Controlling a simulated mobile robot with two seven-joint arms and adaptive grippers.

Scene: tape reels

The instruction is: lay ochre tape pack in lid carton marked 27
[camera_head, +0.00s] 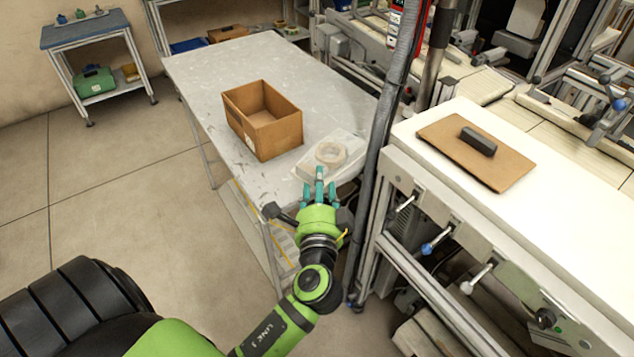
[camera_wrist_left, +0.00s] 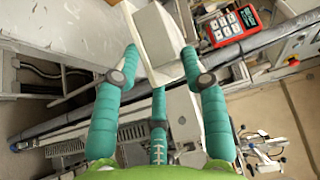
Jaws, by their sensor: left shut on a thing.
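A pale, flat square pack (camera_head: 312,164) with a faint beige ring (camera_head: 331,153) on its top is at the fingertips of my left gripper (camera_head: 320,185). The left wrist view shows the teal fingers (camera_wrist_left: 160,85) shut on the pale pack (camera_wrist_left: 155,38), seen nearly edge-on. A strong ochre colour does not show on it. An open brown carton (camera_head: 277,138) stands on the grey table, left of and beyond the pack. It has a small pale label on its near left side, too small to read. Its visible inside looks empty. My right gripper is not in view.
The grey table (camera_head: 205,75) is clear left of and behind the carton. A vertical grey conduit (camera_head: 380,130) stands close right of the pack. On the white bench at right lies a brown board (camera_head: 510,170) with a black block (camera_head: 478,141). A small shelf unit (camera_head: 85,32) stands far left.

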